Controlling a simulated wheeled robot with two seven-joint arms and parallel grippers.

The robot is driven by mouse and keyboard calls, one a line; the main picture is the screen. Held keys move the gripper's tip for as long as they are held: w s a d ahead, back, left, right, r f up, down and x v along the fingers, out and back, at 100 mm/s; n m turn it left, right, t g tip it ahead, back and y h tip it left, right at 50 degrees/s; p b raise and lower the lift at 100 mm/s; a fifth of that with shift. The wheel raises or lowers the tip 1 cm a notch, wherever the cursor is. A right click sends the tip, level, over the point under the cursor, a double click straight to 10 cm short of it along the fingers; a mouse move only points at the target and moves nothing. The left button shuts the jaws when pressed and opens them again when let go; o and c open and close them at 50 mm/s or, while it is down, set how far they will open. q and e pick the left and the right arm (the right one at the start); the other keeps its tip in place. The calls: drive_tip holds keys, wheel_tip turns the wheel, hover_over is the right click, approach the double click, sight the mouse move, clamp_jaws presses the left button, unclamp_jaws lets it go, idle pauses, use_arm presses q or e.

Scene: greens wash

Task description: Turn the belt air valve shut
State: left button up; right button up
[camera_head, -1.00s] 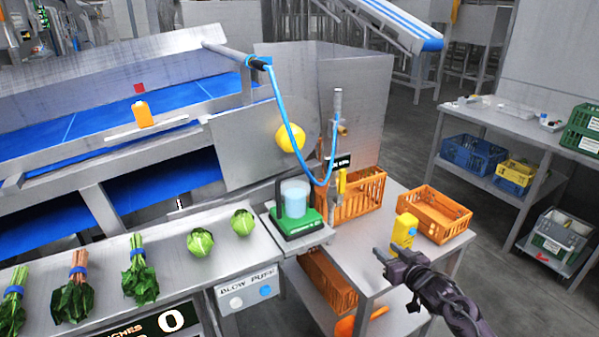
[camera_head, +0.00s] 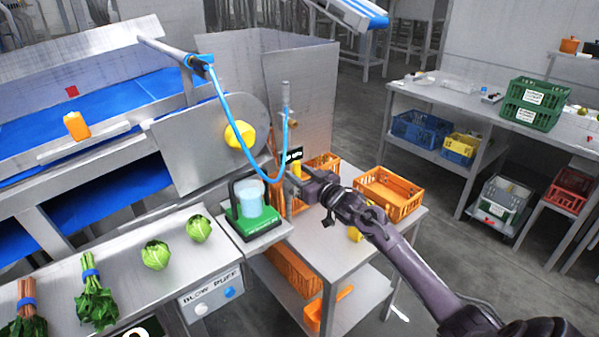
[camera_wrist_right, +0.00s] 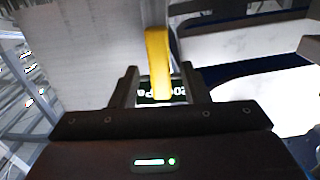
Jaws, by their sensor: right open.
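The belt air valve has a yellow lever (camera_head: 296,169) on the upright pipe (camera_head: 285,105) at the end of the blue hose (camera_head: 228,122). In the right wrist view the yellow lever (camera_wrist_right: 157,60) hangs upright, with its lower end between the two fingers. I cannot tell whether a finger touches the lever. The gripper partly hides the lever and lower pipe in the head view. My left gripper is not in view.
An orange crate (camera_head: 322,166) stands close behind my right gripper, and another (camera_head: 392,188) sits to its right. A green scale with a clear container (camera_head: 250,200) is at the left.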

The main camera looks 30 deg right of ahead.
drive_tip(key=shift+w, duration=0.15)
clamp_jaws()
drive_tip(key=shift+d, duration=0.1)
idle(0.4)
drive_tip(key=d+f+m+b, duration=0.2)
drive_tip(key=d+f+m, duration=0.6)
drive_tip(key=m, duration=1)
drive_tip(key=shift+w+d+f, duration=0.15)
drive_tip(key=shift+w+f, duration=0.15)
drive_tip(key=shift+f, duration=0.1)
idle(0.3)
unclamp_jaws()
